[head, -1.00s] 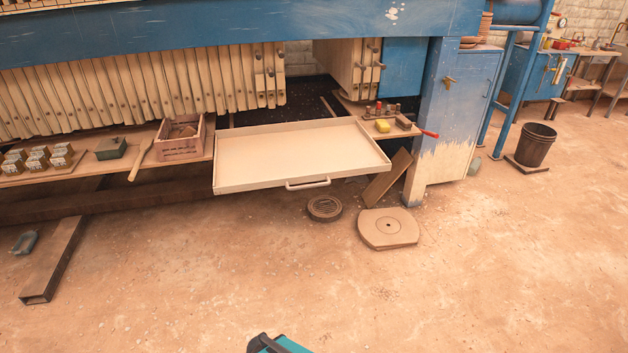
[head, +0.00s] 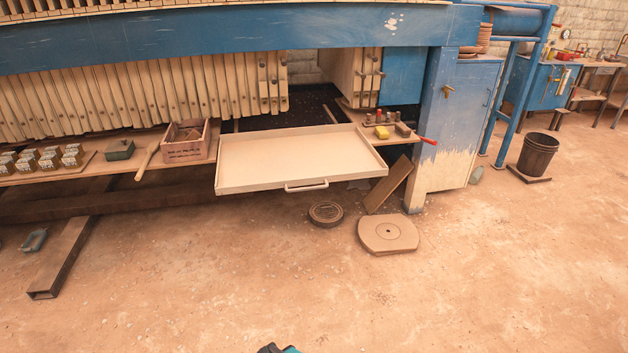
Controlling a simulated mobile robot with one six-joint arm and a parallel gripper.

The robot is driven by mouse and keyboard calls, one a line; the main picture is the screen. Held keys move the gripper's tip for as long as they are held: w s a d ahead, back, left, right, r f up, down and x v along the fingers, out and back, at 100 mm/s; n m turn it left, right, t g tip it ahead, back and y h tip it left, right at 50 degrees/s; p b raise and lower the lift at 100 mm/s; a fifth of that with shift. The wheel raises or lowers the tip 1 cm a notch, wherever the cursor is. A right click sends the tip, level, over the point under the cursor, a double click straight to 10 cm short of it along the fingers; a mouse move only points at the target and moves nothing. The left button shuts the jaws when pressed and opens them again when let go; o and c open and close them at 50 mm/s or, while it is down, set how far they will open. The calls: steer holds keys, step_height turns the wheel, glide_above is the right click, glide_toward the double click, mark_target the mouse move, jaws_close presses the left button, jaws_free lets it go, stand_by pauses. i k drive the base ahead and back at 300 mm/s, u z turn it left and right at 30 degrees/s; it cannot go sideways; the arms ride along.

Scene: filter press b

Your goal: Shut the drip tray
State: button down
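The drip tray (head: 300,160) is a shallow cream tray with a low rim. It sticks out from under the blue filter press, over the floor, so it stands open. Its loop handle (head: 307,186) is at the middle of the front edge. A small dark and teal piece at the bottom edge seems to be part of my arm. It is well in front of the tray and apart from it. My gripper's fingers do not show.
A wooden shelf with a crate (head: 186,142) lies left of the tray. Small tools (head: 383,118) sit to its right. A round slab (head: 388,232), a round grate (head: 326,213), a leaning board (head: 389,185) and a steel beam (head: 62,257) are near the floor. The front floor is clear.

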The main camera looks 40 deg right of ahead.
mark_target(281, 158)
steer(key=z, duration=0.1)
steer(key=i, duration=0.9)
